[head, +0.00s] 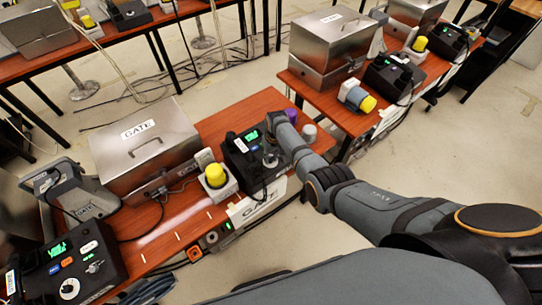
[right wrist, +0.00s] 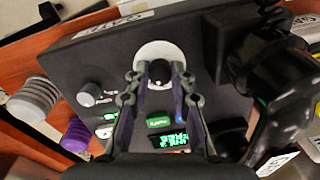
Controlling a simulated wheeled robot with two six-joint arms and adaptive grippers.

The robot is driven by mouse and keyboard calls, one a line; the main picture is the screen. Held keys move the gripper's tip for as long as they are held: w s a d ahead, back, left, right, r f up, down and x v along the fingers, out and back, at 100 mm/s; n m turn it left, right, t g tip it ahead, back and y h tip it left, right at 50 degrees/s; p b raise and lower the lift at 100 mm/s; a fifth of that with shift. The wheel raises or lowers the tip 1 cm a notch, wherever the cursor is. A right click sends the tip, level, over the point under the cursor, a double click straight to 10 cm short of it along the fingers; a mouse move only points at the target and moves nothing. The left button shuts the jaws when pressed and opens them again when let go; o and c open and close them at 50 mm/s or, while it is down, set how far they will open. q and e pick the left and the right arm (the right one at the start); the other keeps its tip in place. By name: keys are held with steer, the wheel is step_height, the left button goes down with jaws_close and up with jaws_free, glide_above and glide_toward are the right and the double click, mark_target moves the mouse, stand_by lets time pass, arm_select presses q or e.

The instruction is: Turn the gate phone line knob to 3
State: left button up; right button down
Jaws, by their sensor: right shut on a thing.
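In the right wrist view, the black knob (right wrist: 160,72) stands on a white dial (right wrist: 150,52). My right gripper (right wrist: 157,76) is shut on this knob, one finger on each side. The dial's numbers are not readable. Dark finger-like parts at the bottom left edge look like my left gripper (head: 147,290); their opening cannot be made out.
A yellow-capped light (head: 215,176) stands left of the phone. A purple cylinder (head: 292,117) and a grey one (head: 308,132) stand behind my right wrist. A smaller grey knob (right wrist: 88,95) is beside the dial. Another phone box (head: 68,270) sits at the lower left.

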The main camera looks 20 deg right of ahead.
mark_target(274, 163)
steer(key=shift+m, duration=1)
steer(key=c, duration=1.1)
jaws_free()
steer(key=shift+c, duration=0.2)
step_height(274, 163, up, 12)
steer(key=d, duration=0.1)
steer(key=shift+s, duration=0.35)
steer(key=shift+s+d+f, duration=0.1)
steer(key=shift+f, duration=0.05)
